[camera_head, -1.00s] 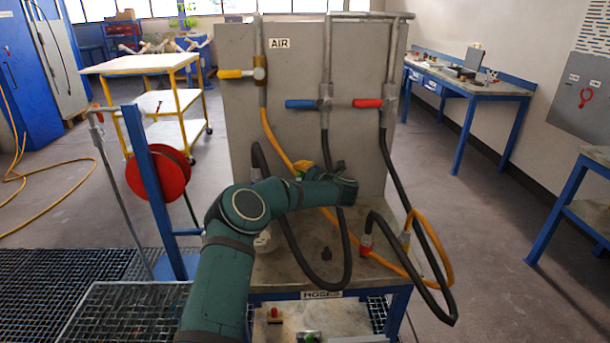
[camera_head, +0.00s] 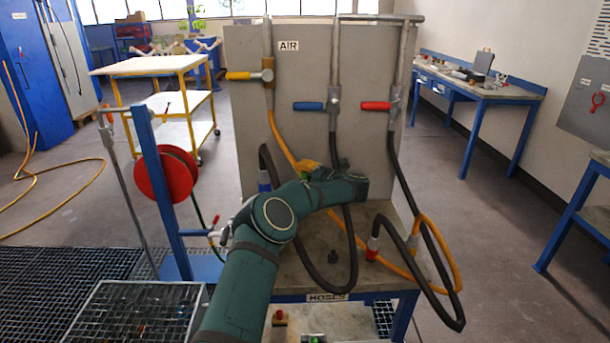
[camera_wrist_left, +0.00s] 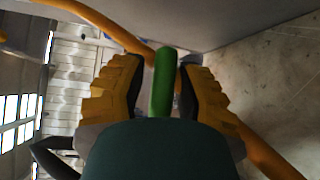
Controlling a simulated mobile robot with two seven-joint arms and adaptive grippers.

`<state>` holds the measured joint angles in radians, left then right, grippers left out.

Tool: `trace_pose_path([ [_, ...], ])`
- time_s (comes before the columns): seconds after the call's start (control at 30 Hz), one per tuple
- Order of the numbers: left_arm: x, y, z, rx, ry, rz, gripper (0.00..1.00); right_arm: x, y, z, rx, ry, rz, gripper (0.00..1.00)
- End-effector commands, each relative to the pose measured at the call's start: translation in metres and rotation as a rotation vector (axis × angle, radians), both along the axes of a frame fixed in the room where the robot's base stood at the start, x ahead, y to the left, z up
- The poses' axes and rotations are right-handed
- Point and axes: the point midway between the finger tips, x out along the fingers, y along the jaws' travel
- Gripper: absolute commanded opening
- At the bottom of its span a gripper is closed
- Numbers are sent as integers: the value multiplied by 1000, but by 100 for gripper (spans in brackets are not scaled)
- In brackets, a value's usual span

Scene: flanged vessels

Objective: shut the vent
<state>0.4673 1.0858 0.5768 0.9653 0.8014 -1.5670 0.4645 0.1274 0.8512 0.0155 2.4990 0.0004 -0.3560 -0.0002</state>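My left gripper (camera_head: 308,168), with yellow-and-black fingers, is in front of the grey panel (camera_head: 300,75), partly hidden by my wrist. In the left wrist view my left gripper (camera_wrist_left: 162,80) is open, with a green handle (camera_wrist_left: 162,85) between the fingers and narrow gaps on both sides. I cannot tell whether this handle belongs to the vent; no vent label is readable. On the panel, a yellow lever (camera_head: 240,75) sits under the AIR sign, with a blue lever (camera_head: 308,106) and a red lever (camera_head: 376,106) to its right. All three point left. My right gripper is not in view.
Black hoses (camera_head: 405,185) and an orange hose (camera_head: 283,137) hang before the panel. A red-collared hose end (camera_head: 373,250) stands on the bench top (camera_head: 335,280). A red reel (camera_head: 165,176) on a blue post and a red-handled fitting (camera_head: 216,221) are left of my arm.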

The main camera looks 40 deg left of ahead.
Motion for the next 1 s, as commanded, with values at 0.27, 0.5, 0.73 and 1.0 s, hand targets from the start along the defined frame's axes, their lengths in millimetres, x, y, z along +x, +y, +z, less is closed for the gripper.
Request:
trace_pose_path([
  [0.27,0,0,-1,-3,2,-1,35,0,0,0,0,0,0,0],
  [0.5,-1,-20,1,-3,2,-4,35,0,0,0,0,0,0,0],
  [0.73,-7,-66,8,-2,3,-5,35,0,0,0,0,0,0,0],
  [1.0,-12,-107,14,-2,2,-1,35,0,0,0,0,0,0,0],
])
